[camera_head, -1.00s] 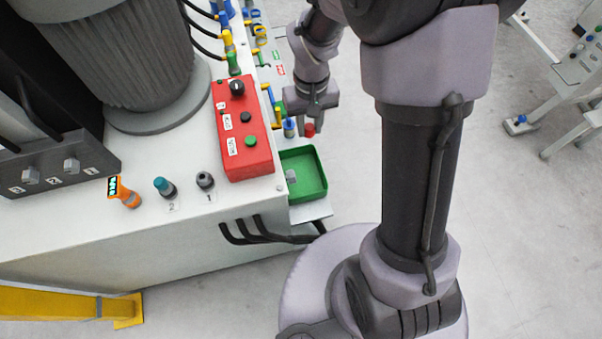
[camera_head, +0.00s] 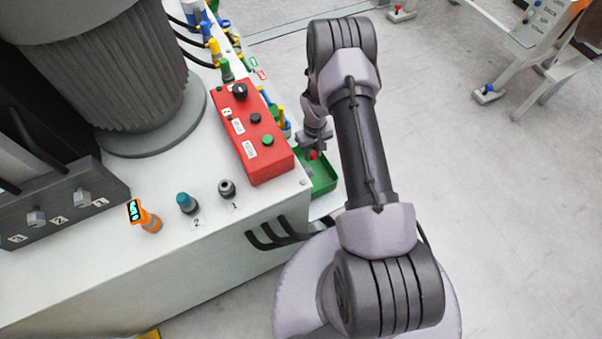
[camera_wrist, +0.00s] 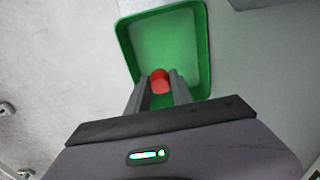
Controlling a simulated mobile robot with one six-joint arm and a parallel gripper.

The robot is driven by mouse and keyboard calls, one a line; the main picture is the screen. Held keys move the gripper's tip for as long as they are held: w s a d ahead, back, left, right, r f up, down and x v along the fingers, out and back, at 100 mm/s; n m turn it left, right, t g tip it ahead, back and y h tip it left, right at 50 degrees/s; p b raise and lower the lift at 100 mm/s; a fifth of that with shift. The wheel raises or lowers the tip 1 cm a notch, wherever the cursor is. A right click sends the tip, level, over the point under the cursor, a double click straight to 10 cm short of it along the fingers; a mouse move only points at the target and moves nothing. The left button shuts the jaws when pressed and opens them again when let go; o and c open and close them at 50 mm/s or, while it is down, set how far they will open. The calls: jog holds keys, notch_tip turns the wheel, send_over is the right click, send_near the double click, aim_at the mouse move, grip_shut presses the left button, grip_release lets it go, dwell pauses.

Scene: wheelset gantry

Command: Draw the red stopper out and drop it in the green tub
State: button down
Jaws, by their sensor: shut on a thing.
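The red stopper (camera_wrist: 160,82) is held between the two fingers of my gripper (camera_wrist: 160,88) in the wrist view. My gripper is shut on it. In the head view the stopper (camera_head: 314,155) shows as a small red spot below my gripper (camera_head: 313,148). The green tub (camera_wrist: 202,50) lies beneath the gripper in the wrist view, and the stopper appears over its near part. The tub (camera_head: 327,186) also shows in the head view beside the cabinet, partly hidden by my arm and the red box. The height of the stopper above the tub floor is hard to tell.
A red control box (camera_head: 262,160) with knobs stands on the white cabinet top (camera_head: 200,250), left of the tub. Coloured connectors (camera_head: 226,70) line the cabinet edge. Black cables (camera_head: 275,236) bulge from its front.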

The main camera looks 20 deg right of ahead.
notch_tip(320, 180, down, 6)
jog(key=b, duration=0.3)
jog(key=shift+d+r, duration=0.1)
jog(key=shift+r, duration=0.1)
jog(key=c, duration=1.1)
grip_release()
jog(key=shift+r, duration=0.1)
jog(key=shift+o, duration=0.2)
notch_tip(320, 180, up, 17)
jog(key=p, duration=0.6)
jog(key=shift+r, duration=0.2)
